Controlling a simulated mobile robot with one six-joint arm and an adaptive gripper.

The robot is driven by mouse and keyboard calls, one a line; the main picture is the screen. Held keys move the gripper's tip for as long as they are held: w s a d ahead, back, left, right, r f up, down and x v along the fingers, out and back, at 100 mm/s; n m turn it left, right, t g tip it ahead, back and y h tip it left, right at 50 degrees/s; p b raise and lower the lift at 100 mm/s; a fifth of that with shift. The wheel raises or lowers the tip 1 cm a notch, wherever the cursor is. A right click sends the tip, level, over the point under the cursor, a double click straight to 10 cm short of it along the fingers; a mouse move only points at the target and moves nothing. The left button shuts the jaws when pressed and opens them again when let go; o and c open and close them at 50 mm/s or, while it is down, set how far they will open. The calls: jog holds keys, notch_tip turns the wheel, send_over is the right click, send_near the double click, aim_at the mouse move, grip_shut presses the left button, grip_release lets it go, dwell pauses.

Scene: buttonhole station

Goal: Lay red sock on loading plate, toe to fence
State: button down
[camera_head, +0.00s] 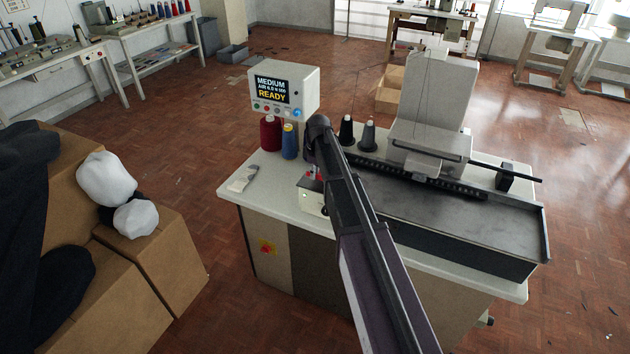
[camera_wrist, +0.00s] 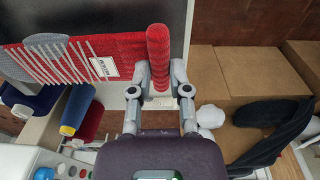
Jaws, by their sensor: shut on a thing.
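In the wrist view a red sock (camera_wrist: 128,52) with a grey toe (camera_wrist: 45,42) and a white label stretches to the left, toe end at far left. Thin pale bars or stripes cross it near the toe; I cannot tell which. My gripper (camera_wrist: 160,88) is shut on the red sock at its right end, where a red part stands up between the fingers. In the head view my arm hides the gripper and nearly all of the sock. The dark grey plate (camera_head: 460,218) lies on the machine table, with a dark toothed rail along its back. Contact between sock and plate is unclear.
A control box (camera_head: 284,90) reads READY. Red (camera_head: 270,134) and blue (camera_head: 289,142) thread cones stand before it, dark cones (camera_head: 346,131) behind my arm. The machine head (camera_head: 432,110) rises behind the plate. Cardboard boxes (camera_head: 165,255) with white and dark bundles stand left; floor between is clear.

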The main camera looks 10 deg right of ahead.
jog(key=shift+s+f+b, duration=0.1)
jog(key=shift+f+b, duration=1.1)
jog(key=shift+f, duration=0.3)
jog(key=shift+f, duration=0.1)
jog(key=c, duration=0.6)
grip_release()
jog(key=shift+r, duration=0.2)
jog(key=r+p, duration=0.8)
jog(key=s+r+p, duration=0.1)
jog(key=r+p, duration=0.2)
jog(key=p, duration=0.1)
jog(key=shift+d+r, duration=0.3)
jog(key=shift+r, duration=0.1)
jog(key=s+m, duration=0.3)
jog(key=s, duration=0.6)
jog(key=s+m, duration=0.4)
jog(key=s, duration=0.5)
jog(key=s+m, duration=0.3)
jog(key=s, duration=0.7)
jog(key=shift+s+a+m+g+h, duration=0.1)
jog(key=shift+a+m+g+h, duration=0.1)
jog(key=shift+m+g+h, duration=0.15)
